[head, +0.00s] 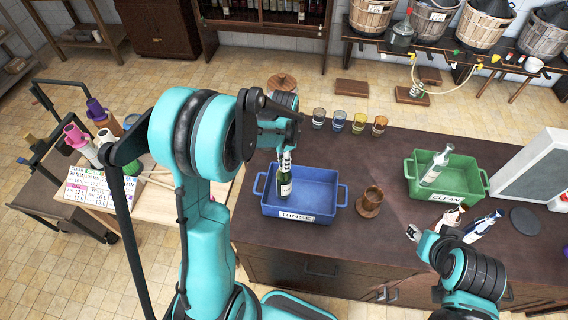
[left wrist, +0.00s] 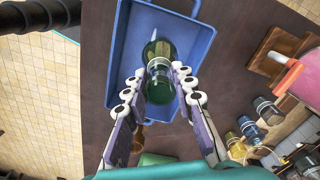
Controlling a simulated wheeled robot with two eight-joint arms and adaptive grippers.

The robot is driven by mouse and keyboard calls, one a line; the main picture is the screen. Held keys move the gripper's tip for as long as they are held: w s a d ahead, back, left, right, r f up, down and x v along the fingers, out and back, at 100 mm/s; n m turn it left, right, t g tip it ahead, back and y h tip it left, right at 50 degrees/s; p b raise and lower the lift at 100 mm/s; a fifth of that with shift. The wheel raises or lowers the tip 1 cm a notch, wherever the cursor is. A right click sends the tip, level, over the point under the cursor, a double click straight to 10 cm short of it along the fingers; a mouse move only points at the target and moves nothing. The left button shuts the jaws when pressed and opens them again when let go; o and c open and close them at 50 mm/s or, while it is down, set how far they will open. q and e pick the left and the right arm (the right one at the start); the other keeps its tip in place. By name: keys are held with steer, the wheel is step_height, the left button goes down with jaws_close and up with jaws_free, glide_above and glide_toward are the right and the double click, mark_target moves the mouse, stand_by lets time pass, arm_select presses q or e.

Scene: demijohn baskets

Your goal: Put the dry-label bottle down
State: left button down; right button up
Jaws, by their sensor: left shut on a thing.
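My left gripper (head: 286,166) points down over the blue tub (head: 338,208) marked RINSE. It is shut on a dark green bottle (head: 284,187) with a pale label. The bottle is upright, with its lower part inside the tub; I cannot tell whether it touches the tub floor. In the left wrist view, the fingers (left wrist: 160,85) close on both sides of the green bottle (left wrist: 158,56), with the blue tub (left wrist: 202,45) around it. My right gripper (head: 413,232) is low over the counter's front, empty-looking; its jaw state is unclear.
A green tub (head: 412,180) marked CLEAN holds a clear bottle (head: 436,168). A brown cup (head: 371,198) stands between the tubs. Several coloured glasses (head: 339,121) line the counter's back edge. Two small items (head: 482,225) lie in front of the green tub, near a dark disc (head: 525,221).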

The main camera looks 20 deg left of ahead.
arm_select(q)
step_height(320, 180, down, 2)
steer(key=shift+w+f, duration=0.1)
steer(key=shift+w, duration=0.05)
steer(key=c, duration=1.3)
jaws_free()
steer(key=shift+o, duration=0.2)
